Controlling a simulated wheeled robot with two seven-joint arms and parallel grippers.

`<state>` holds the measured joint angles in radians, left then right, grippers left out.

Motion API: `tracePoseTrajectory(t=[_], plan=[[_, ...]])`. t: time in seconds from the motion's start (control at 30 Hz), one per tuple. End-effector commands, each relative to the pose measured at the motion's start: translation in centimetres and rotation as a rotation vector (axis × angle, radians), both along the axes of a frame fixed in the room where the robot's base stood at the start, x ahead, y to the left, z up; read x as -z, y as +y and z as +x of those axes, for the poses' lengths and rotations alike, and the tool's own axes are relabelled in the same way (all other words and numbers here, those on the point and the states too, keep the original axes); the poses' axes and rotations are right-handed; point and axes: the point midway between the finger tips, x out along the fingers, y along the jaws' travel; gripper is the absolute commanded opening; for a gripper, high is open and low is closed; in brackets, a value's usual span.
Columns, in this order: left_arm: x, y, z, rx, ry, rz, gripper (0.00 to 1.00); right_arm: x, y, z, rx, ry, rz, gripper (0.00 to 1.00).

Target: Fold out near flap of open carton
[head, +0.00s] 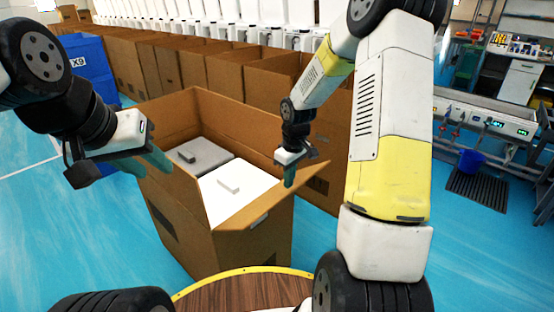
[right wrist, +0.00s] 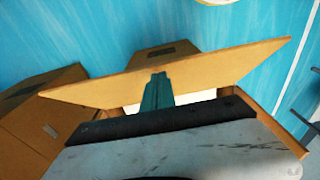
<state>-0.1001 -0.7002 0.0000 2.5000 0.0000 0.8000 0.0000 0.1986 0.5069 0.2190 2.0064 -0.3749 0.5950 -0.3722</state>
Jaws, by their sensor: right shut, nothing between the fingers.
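The open brown carton (head: 190,225) stands in the middle of the head view. Its near flap (head: 262,207) slants up and outward from the right-hand rim. My right gripper (head: 290,180) is shut and empty, with its teal fingers pointing down by the inner side of this flap. In the right wrist view the fingers (right wrist: 157,90) overlap the long tan flap (right wrist: 215,70); whether they touch it I cannot tell. My left gripper (head: 158,160) is at the carton's left rim, its teal fingers seen side-on, their opening unclear.
Inside the carton lie a white item (head: 225,190) and a grey item (head: 187,156). A row of brown cartons (head: 233,75) stands behind, with blue bins (head: 92,60) at the left. A round wooden top (head: 240,294) is in front.

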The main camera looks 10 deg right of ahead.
Motion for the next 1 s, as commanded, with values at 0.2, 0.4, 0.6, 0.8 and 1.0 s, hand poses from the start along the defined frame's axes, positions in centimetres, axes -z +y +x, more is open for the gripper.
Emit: tracePoseTrajectory(t=[0.2, 0.4, 0.6, 0.8, 1.0], plan=[[0.0, 0.0, 0.0, 0.0, 0.0, 0.0, 0.36, 0.5, -0.3, -0.3, 0.0, 0.0, 0.0, 0.0], [0.0, 0.0, 0.0, 0.0, 0.0, 0.0, 0.36, 0.5, -0.3, -0.3, 0.0, -0.001, 0.001, 0.0], [0.0, 0.0, 0.0, 0.0, 0.0, 0.0, 0.36, 1.6, -1.0, -1.2, 0.001, 0.002, 0.0, 0.0], [0.0, 0.0, 0.0, 0.0, 0.0, 0.0, 0.36, 1.9, -1.1, -1.4, 0.0, -0.001, 0.001, 0.0], [0.0, 0.0, 0.0, 0.0, 0.0, 0.0, 0.36, 1.7, -1.0, -1.4, 0.0, -0.001, 0.0, 0.0]])
